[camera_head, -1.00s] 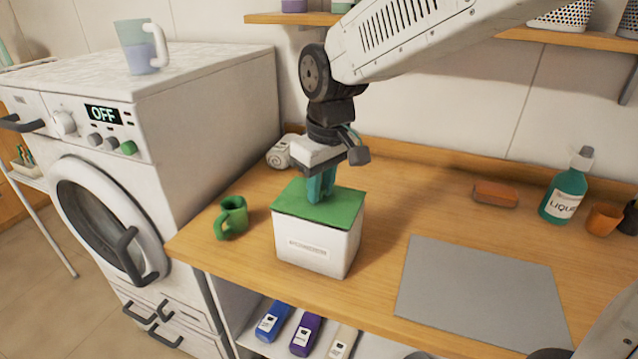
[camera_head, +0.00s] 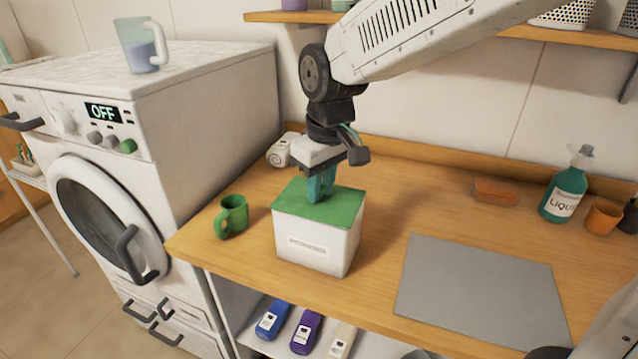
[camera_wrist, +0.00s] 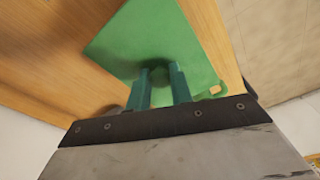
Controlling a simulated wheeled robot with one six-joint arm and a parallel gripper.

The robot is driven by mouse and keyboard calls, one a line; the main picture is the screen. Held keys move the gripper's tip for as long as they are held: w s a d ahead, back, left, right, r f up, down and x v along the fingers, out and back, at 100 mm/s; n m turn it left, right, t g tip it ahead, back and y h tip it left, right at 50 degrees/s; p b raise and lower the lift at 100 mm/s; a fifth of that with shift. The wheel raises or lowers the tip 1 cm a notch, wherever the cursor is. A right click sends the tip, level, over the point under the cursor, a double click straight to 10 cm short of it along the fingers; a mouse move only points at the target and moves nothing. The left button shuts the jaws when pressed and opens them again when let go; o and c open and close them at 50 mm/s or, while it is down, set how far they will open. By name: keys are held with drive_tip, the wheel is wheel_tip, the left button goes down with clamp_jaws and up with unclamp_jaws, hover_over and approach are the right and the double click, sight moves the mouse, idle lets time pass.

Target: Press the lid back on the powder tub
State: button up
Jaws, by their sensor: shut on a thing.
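The powder tub (camera_head: 312,245) is a white box with a label on its front, standing on the wooden counter. Its green lid (camera_head: 340,205) lies flat over the top and looks seated all round from here. In the wrist view the lid (camera_wrist: 150,35) fills the middle. My gripper (camera_head: 318,198) points straight down at the middle of the lid, its teal fingers close together. In the wrist view the fingers (camera_wrist: 162,75) are shut on a small grip on the lid, which they mostly hide.
A green mug (camera_head: 232,217) stands left of the tub. A rolled white towel (camera_head: 283,150) lies behind it. A grey mat (camera_head: 480,290), an orange-brown bar (camera_head: 496,192), a teal bottle (camera_head: 565,190) and an orange cup (camera_head: 603,217) are to the right. The washing machine (camera_head: 200,120) borders the left.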

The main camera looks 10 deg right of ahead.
drive_tip(key=shift+f, duration=0.1)
idle(0.3)
drive_tip(key=o, duration=1.5)
drive_tip(key=shift+s+r, duration=0.1)
drive_tip(key=shift+r, duration=3.45)
clamp_jaws()
drive_tip(key=shift+f, duration=0.15)
